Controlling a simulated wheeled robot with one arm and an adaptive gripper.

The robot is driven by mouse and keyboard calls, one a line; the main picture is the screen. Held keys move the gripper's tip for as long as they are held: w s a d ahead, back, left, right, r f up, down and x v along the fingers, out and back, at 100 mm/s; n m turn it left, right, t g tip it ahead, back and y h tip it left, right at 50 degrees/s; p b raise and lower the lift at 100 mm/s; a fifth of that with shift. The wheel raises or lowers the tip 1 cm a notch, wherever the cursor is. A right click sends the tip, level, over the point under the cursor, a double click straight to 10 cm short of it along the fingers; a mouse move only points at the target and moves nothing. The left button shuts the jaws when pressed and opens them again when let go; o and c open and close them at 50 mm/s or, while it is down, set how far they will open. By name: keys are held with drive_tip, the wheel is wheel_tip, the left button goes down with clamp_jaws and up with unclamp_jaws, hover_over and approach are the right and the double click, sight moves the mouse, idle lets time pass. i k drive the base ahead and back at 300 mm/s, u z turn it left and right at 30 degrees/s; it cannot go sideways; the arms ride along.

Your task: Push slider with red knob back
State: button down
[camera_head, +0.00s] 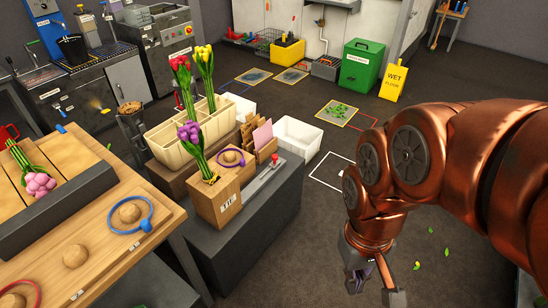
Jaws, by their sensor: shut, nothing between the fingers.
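The slider (262,178) is a pale narrow strip on top of the dark grey bench, right of the wooden box. Its small red knob (276,164) shows near the strip's far end. My gripper (368,279) hangs at the lower right, above the floor and well to the right of the bench and slider. It is shut and empty, apart from everything. My copper arm comes in from the right edge.
A white bin (298,138) stands behind. The floor between bench and gripper is clear.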

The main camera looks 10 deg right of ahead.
sight(274, 164)
drive_tip(key=z, duration=1.4)
drive_tip(key=i, duration=0.75)
drive_tip(key=u, duration=2.45)
